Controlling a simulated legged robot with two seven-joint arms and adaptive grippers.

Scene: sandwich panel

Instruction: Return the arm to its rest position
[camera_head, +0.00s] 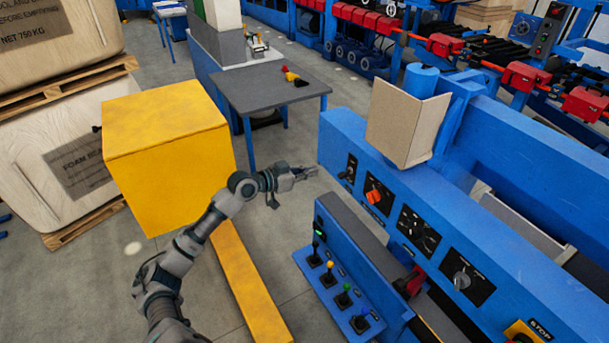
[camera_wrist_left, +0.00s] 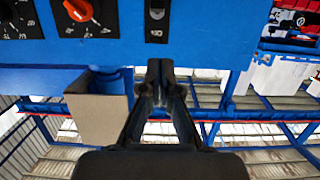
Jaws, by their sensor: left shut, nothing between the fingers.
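My left arm reaches in from the bottom left in the head view. Its gripper (camera_head: 300,173) is in the air to the left of the blue machine panel (camera_head: 400,190), apart from it as far as I can tell. In the left wrist view the two dark fingers of the left gripper (camera_wrist_left: 160,75) are together and hold nothing. The blue panel (camera_wrist_left: 190,40) with its knobs fills the top of that view. My right gripper is not in view.
A yellow box (camera_head: 165,150) stands beside the left arm. A control ledge with several joysticks (camera_head: 340,290) is below the gripper. A grey table (camera_head: 270,92) is behind. A cardboard-coloured folder (camera_head: 400,125) stands on the blue machine.

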